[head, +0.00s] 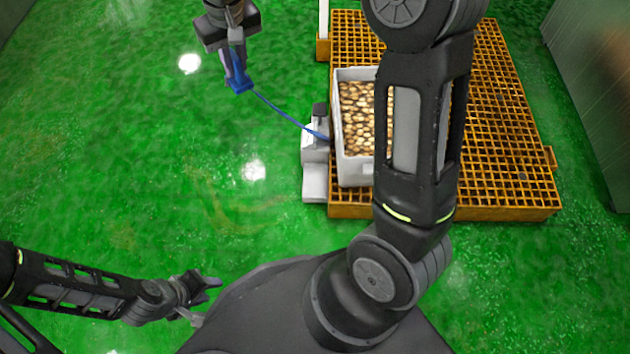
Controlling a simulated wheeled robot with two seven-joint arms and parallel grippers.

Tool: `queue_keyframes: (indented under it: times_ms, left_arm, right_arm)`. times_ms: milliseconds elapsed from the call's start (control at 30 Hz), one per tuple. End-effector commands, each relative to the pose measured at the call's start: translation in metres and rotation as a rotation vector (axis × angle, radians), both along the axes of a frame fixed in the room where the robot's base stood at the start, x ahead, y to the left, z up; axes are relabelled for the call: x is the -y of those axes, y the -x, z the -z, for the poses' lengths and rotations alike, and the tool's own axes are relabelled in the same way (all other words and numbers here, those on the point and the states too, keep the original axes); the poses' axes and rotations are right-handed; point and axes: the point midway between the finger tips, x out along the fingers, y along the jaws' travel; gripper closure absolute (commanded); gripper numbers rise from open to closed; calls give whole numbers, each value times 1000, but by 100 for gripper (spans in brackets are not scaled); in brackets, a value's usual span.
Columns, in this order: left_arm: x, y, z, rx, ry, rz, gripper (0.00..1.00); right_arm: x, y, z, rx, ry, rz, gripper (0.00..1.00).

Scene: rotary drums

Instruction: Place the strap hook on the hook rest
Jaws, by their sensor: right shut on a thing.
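My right gripper (235,62) is at the top left of the head view, shut on the blue strap hook (240,84). It holds the hook over the green floor, left of the orange platform. A thin blue strap (287,116) runs from the hook down and right to a grey-white fixture (315,170) at the platform's left edge. I cannot tell which part is the hook rest. My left gripper (208,298) is low at the left, its fingers apart and empty, far from the hook.
A white crate (354,175) of round, brownish pieces stands on the orange grating platform (500,120). My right arm hides part of both. A pale upright with an orange base (322,47) stands at the platform's upper left. The green floor (130,150) at left is clear.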

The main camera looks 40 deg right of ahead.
Motion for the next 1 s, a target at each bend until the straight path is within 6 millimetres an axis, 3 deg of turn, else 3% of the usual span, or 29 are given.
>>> queue_keyframes:
  times_ms: [167,300,500,600,700,800,1000]
  left_arm:
    - [-1,0,2,0,-1,-1,64]
    - [-1,-1,3,1,-1,-2,64]
    - [-1,-1,5,3,-2,-3,64]
    - [-2,-2,6,2,-2,-4,64]
    - [-2,-2,6,3,-3,-5,64]
    - [-2,-2,6,3,-3,-5,64]
    - [-2,-2,6,3,-3,-5,64]
  right_arm:
    - [47,-9,65,-12,0,76,100]
    - [94,-8,138,-13,-2,136,100]
    - [143,20,250,-11,-6,187,100]
    - [152,39,294,-8,-6,202,100]
    - [156,54,323,-5,-5,215,100]
    - [156,63,338,-2,-2,223,100]
    - [157,65,343,1,-1,229,100]
